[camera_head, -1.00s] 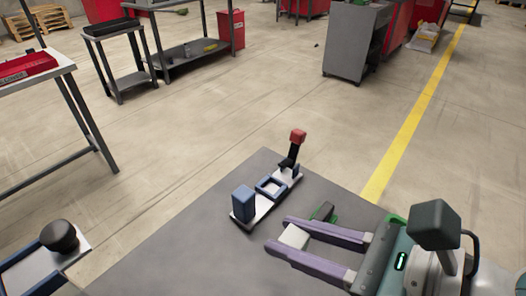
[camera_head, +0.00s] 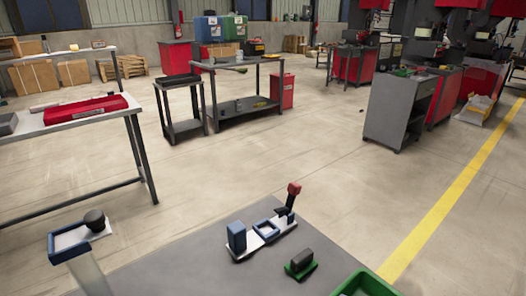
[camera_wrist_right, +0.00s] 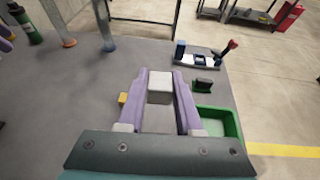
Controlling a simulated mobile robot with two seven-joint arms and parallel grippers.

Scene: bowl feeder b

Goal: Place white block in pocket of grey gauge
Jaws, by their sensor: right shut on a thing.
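My right gripper (camera_wrist_right: 160,88) shows in the right wrist view, its purple fingers shut on the white block (camera_wrist_right: 160,86). The block is held clear of the fixture. The likely gauge is a light grey plate (camera_head: 267,237) on the table in the head view. It carries a blue upright block, a square blue-rimmed pocket (camera_head: 266,229) and a dark lever with a red knob. The pocket looks empty. The plate also shows ahead and right of the gripper in the right wrist view (camera_wrist_right: 210,63). Purple parts at that view's left edge look like my left gripper, mostly cut off.
A green-based dark piece (camera_head: 300,262) stands in front of the plate. Grey tabletop between is clear.

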